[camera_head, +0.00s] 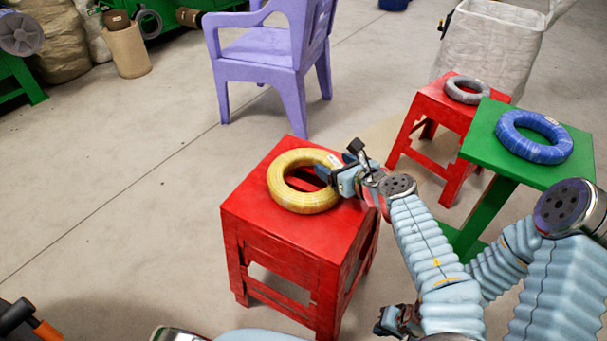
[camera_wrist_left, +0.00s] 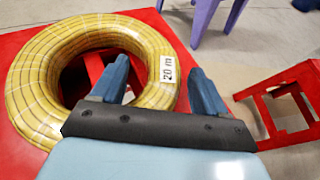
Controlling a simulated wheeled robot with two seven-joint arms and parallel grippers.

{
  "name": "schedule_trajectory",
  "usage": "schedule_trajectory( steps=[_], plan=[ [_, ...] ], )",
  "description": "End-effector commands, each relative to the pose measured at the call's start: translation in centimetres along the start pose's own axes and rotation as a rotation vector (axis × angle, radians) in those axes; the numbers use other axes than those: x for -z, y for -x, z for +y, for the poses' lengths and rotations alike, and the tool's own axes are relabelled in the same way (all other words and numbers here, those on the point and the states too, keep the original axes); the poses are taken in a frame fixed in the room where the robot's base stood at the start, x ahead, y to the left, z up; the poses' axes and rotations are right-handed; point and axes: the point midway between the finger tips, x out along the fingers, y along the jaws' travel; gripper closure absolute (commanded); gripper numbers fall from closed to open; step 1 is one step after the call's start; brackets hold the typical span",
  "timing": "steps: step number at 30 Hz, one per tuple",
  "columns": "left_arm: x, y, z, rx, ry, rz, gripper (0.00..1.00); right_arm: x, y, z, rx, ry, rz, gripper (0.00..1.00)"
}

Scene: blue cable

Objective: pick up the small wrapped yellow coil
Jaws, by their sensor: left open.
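The wrapped yellow coil (camera_head: 288,198) lies flat on a red stool (camera_head: 315,235). My left gripper (camera_head: 338,170) is at the coil's right side, open and empty. In the left wrist view its two blue fingers (camera_wrist_left: 160,85) are spread: one shows over the coil's hole, the other outside its right edge. I cannot tell whether they touch it. My right gripper (camera_head: 395,320) is low at the bottom of the head view, its jaws unclear.
A blue coil (camera_head: 517,148) lies on a green stool (camera_head: 483,150) at right. A grey coil (camera_head: 476,96) lies on another red stool (camera_head: 425,112). A purple chair (camera_head: 265,55) and a white sack (camera_head: 490,45) stand behind.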

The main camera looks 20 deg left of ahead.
Motion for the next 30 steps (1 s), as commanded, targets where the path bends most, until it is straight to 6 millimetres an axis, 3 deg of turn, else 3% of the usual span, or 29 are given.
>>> schedule_trajectory(
  steps=[4,18,30],
  plan=[
    [-0.12,0.06,-0.02,0.0,0.0,0.0,0.28,-0.02,0.14,-0.03,0.0,0.0,0.0,1.0],
    [-0.01,0.04,-0.01,-0.001,0.001,0.001,0.99,-0.02,0.12,-0.07,0.001,0.0,0.0,1.0],
    [0.13,-0.01,0.07,-0.004,0.001,0.003,1.0,-0.02,0.09,-0.06,0.001,0.0,0.0,1.0]
  ],
)
